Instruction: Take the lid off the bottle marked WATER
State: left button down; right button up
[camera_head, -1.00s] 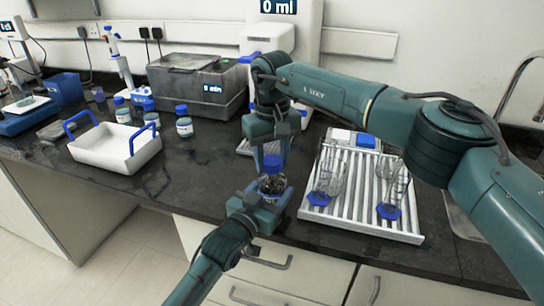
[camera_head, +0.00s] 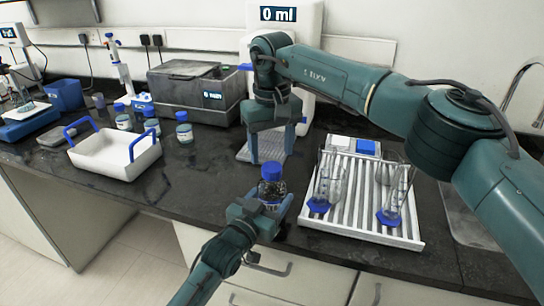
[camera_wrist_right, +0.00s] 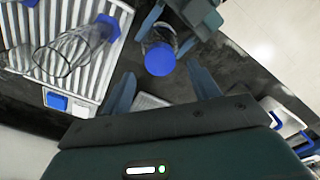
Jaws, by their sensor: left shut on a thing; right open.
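A small clear bottle (camera_head: 270,190) with a blue lid (camera_head: 271,171) stands upright near the counter's front edge. The lid sits on its top. I cannot read a WATER mark on it. My left gripper (camera_head: 265,206) is shut around the bottle's body from the front. My right gripper (camera_head: 272,155) points down, open and empty, above and behind the lid. In the right wrist view the blue lid (camera_wrist_right: 160,60) shows just beyond the two spread fingers (camera_wrist_right: 163,84), apart from them. The bottle's lower part is hidden by my left gripper.
A white rack (camera_head: 408,232) with glassware on blue bases stands close on the right. A white tray with blue handles (camera_head: 100,158) and several blue-capped bottles (camera_head: 184,128) stand left. A grey bath (camera_head: 195,90) and a dispenser reading 0 ml (camera_head: 300,45) are behind.

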aim_at(272, 166)
jog(key=m, duration=0.4)
jog(key=shift+r, duration=0.2)
jog(key=m, duration=0.4)
jog(key=shift+r+m, duration=0.25)
jog(key=shift+m, duration=0.15)
jog(key=m, duration=0.6)
jog(key=shift+r+m, duration=0.25)
jog(key=shift+m, duration=0.05)
jog(key=m, duration=0.4)
jog(key=shift+r, duration=0.2)
jog(key=m, duration=0.4)
jog(key=shift+r+m, duration=0.2)
jog(key=shift+m, duration=0.1)
jog(key=m, duration=0.6)
jog(key=shift+r+m, duration=0.3)
jog(key=m, duration=0.4)
jog(key=shift+r, duration=0.15)
jog(key=m, duration=0.5)
jog(key=shift+r, duration=0.2)
jog(key=shift+f+m, duration=0.3)
jog(key=shift+f, duration=3.7)
jog(key=shift+c, duration=0.6)
